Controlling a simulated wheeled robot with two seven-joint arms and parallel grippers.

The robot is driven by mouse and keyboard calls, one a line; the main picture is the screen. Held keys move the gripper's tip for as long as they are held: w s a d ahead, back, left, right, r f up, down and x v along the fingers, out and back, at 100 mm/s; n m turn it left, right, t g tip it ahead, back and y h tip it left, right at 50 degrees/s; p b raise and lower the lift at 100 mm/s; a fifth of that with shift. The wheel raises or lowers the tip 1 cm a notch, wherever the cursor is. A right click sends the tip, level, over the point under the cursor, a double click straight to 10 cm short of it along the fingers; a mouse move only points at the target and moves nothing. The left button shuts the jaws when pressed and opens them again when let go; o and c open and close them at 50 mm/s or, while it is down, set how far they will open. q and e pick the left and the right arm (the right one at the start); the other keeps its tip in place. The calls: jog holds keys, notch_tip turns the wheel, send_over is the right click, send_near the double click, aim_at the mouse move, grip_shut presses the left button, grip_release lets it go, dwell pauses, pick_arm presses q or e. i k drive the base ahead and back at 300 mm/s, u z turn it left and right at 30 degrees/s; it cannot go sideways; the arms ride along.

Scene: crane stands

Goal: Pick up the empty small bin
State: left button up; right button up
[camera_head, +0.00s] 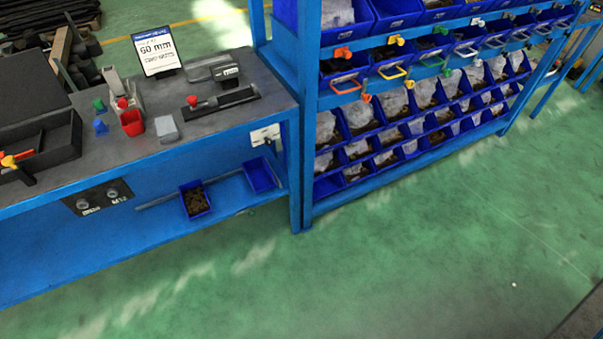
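A small blue bin (260,176) sits on the lower shelf of the workbench, at its right end near the blue upright. Its inside looks plain blue and empty. A second small blue bin (188,187) stands to its left on the same shelf and holds brown pieces. The two bins are apart. Neither of my grippers shows in the head view.
The workbench top (222,127) above the shelf carries a sign (157,52), a red cup (132,123), tools and a black open case (50,150). A blue rack (310,110) with several filled bins stands at the right. The green floor (330,270) in front is clear.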

aim_at(259, 176)
jog(key=z, duration=0.4)
jog(key=i, duration=1.35)
jog(key=u, duration=0.1)
